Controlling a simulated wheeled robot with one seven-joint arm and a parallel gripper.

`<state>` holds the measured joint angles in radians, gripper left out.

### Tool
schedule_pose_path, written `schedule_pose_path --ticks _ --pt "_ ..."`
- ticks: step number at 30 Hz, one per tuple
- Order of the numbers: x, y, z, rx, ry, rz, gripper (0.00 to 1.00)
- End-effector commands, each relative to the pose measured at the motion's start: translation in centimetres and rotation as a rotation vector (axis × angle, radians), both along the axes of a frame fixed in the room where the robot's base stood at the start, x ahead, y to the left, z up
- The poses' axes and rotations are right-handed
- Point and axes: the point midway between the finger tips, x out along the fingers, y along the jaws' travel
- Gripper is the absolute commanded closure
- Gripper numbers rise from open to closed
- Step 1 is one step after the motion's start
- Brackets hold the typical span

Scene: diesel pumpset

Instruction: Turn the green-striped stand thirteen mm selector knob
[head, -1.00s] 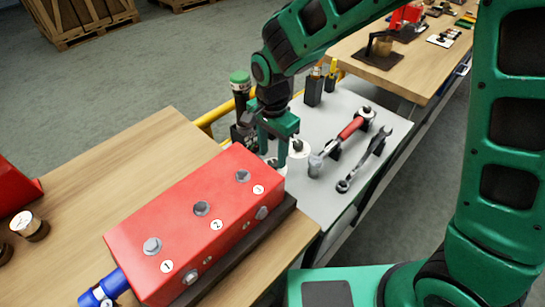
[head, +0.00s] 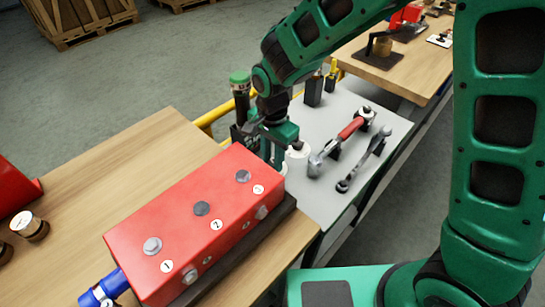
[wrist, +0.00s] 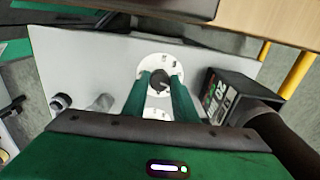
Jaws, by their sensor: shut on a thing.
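My gripper (wrist: 165,92) points down with its two green fingers closed on a small dark selector knob (wrist: 160,84). The knob sits on a round white dial plate (wrist: 152,64), seen in the wrist view; its small marks are too blurred to read. A second white patch (wrist: 157,116) shows between the fingers, nearer the palm. In the head view my gripper (head: 272,154) is just behind the red block, and its fingers hide the held knob. A white round dial (head: 297,153) stands right of the fingers. No green stripe can be made out on either dial.
The red block (head: 190,225) with numbered bolts stands close in front of my gripper. A black box (wrist: 220,98) is near the fingers, with a green-capped item (head: 239,78) behind. A red-handled wrench (head: 340,140) and a spanner (head: 362,165) lie to the right on the grey top.

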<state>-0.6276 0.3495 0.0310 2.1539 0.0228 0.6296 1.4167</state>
Motion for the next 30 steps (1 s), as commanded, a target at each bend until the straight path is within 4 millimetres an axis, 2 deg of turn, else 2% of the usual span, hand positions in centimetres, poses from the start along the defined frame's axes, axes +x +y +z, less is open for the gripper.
schedule_pose_path --ticks 11,30 --pt "0.08 0.08 0.09 0.003 -0.003 0.183 0.97" --pt "0.09 -0.07 0.13 0.003 -0.005 0.782 0.97"
